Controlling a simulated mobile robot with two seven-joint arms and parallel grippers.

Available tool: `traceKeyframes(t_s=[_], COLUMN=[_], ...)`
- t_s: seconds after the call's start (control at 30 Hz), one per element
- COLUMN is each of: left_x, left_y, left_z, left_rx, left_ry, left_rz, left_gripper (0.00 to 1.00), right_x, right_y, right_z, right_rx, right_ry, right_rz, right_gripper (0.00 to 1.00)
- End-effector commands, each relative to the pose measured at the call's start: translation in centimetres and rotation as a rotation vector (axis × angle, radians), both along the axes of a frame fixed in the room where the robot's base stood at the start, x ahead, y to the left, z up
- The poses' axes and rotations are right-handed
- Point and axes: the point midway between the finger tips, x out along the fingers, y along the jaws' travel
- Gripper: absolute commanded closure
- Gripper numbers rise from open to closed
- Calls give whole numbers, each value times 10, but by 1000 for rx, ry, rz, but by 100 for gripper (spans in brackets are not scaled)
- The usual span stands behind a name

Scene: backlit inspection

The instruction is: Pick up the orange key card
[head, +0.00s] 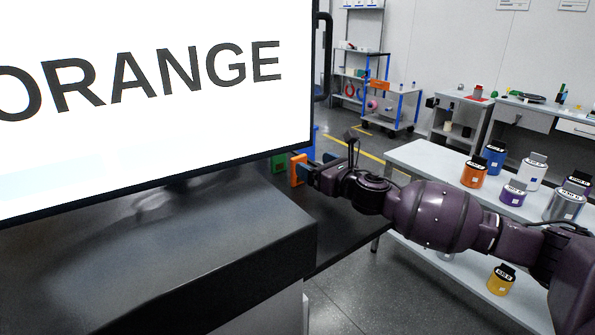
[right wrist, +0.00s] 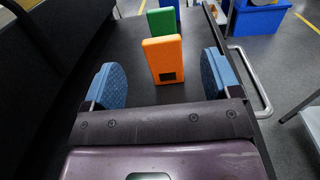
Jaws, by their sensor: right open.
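The orange key card (right wrist: 163,58) stands upright on the dark table top (right wrist: 130,62) in the right wrist view, ahead of and between the blue finger pads. In the head view the orange card (head: 298,169) shows just left of my right gripper (head: 309,171). My right gripper, in the right wrist view (right wrist: 160,82), is open with nothing between its pads. A green card (right wrist: 162,21) stands behind the orange one, and a blue one (right wrist: 168,3) is partly cut off behind that. My left gripper is not in view.
A large screen (head: 160,90) reading "ORANGE" stands at the left of the head view. A metal handle rail (right wrist: 262,85) runs along the table's right edge. A pale shelf table (head: 430,160) at the right holds several labelled jars.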

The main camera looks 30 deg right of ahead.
Motion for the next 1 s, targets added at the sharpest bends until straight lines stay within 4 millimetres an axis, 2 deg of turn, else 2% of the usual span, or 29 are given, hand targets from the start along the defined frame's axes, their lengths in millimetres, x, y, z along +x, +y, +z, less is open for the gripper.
traceKeyframes(t_s=[0.1,0.37,0.53,0.7,1.0], left_x=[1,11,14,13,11], left_y=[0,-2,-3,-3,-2], left_z=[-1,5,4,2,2], left_rx=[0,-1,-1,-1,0], left_ry=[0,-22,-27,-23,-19], left_rz=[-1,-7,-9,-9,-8], left_gripper=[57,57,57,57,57], right_x=[12,26,50,65,68], right_y=[3,6,10,13,13], right_z=[0,-2,-8,-7,-7], right_rx=[2,3,4,2,2], right_ry=[-1,0,1,0,1], right_rz=[1,1,1,1,1], right_gripper=[17,17,17,17,17])
